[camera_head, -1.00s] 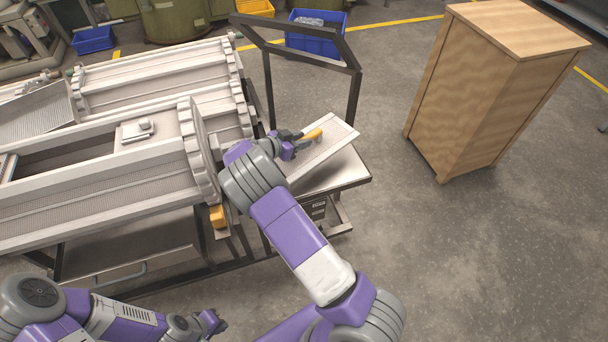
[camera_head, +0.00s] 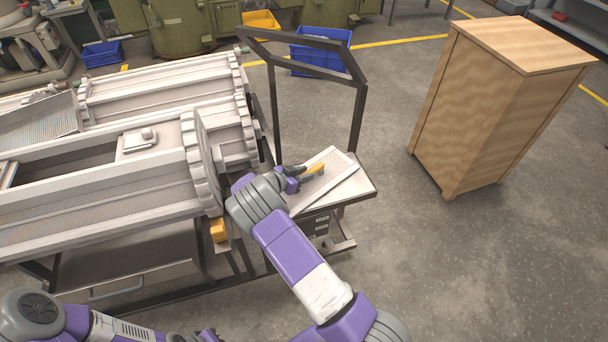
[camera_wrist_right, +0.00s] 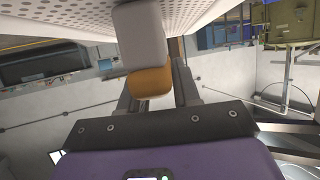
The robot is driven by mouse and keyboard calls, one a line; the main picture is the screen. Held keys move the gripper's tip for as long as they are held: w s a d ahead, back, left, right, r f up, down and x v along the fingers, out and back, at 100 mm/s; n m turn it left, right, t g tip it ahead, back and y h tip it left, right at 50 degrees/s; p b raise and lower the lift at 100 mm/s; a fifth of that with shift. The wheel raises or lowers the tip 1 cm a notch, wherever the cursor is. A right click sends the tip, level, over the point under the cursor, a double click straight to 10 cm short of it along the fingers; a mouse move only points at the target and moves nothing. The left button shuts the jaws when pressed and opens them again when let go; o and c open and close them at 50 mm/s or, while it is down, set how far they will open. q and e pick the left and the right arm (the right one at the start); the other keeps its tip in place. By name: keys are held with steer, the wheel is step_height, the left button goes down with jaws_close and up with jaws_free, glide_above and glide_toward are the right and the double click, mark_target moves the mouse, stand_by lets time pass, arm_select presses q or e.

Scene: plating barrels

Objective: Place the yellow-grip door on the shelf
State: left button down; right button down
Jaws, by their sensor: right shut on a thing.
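The yellow-grip door, a pale perforated panel (camera_head: 340,176), is over the metal shelf (camera_head: 364,188) at the cart's right end. It looks nearly flat and very close to the shelf; I cannot tell whether it rests fully on it. My right gripper (camera_head: 302,174) is shut on its yellow grip (camera_head: 315,169). In the right wrist view, the yellow grip (camera_wrist_right: 150,83) sits at the right gripper's fingers (camera_wrist_right: 158,95), with the perforated panel (camera_wrist_right: 215,12) above. My left gripper (camera_head: 205,335) barely shows at the bottom edge, too cut off to read.
A dark metal frame (camera_head: 361,105) rises just behind the shelf. Long pale plating barrels (camera_head: 100,195) with toothed end rings fill the left. A wooden cabinet (camera_head: 485,120) stands at the right with clear floor before it. A blue bin (camera_head: 318,60) is behind.

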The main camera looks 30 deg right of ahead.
steer(key=c, duration=0.8)
jaws_free()
steer(key=shift+f, duration=0.1)
steer(key=shift+r, duration=0.2)
steer(key=p+v, duration=0.2)
steer(key=v, duration=1)
steer(key=shift+p, duration=0.3)
